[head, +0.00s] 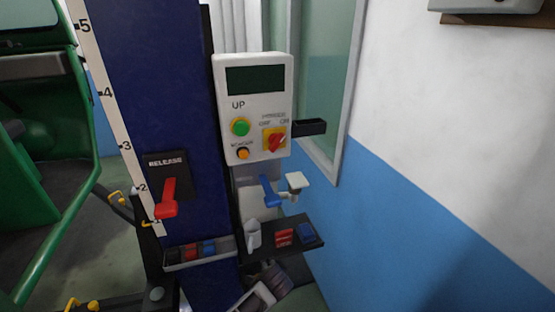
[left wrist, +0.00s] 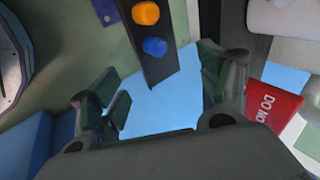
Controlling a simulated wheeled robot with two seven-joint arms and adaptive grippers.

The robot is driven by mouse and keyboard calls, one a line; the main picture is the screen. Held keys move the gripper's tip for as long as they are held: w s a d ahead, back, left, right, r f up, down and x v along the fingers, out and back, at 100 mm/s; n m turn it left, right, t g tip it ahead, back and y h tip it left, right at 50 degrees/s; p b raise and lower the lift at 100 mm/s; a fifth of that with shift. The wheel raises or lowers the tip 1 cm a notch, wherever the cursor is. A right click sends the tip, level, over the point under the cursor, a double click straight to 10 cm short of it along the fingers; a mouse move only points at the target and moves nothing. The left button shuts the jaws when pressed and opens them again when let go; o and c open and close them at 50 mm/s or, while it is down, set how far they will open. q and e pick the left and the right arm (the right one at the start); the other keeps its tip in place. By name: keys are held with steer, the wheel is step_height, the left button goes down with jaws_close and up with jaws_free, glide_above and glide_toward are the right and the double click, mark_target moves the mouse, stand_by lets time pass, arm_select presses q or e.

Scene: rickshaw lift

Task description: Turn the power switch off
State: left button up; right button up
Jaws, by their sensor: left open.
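The power switch (head: 275,141) is a red rotary knob on a yellow plate. It sits at the lower right of the white control box (head: 254,85) in the head view, under the labels OFF and ON. Its red handle is tilted, with one end toward the upper right, on the ON side. My left gripper (left wrist: 165,92) shows in the left wrist view, open, with nothing between its fingers. No gripper shows in the head view. The power switch cannot be made out in the left wrist view, and my right gripper is in neither view.
A green button (head: 240,126) and an orange button (head: 243,154) are left of the switch. A red release lever (head: 168,198) is on the blue column (head: 160,85). Small trays (head: 290,243) stand below. A red sign (left wrist: 275,95) is right of my left gripper.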

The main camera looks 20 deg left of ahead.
arm_select(q)
steer(key=w+d+r+m+t+y, duration=0.1)
steer(key=w+r, duration=0.1)
steer(key=r, duration=0.4)
steer(key=w+d+r+m+t, duration=0.1)
steer(key=w+r+m, duration=0.15)
steer(key=r, duration=0.35)
steer(key=m+t+y+p, duration=0.3)
steer(key=m+t+y, duration=0.2)
steer(key=t+y, duration=0.2)
glide_toward(277, 143)
steer(key=v, duration=0.2)
steer(key=shift+s+d+r, duration=0.1)
steer(key=shift+s+d, duration=0.1)
steer(key=shift+s, duration=0.15)
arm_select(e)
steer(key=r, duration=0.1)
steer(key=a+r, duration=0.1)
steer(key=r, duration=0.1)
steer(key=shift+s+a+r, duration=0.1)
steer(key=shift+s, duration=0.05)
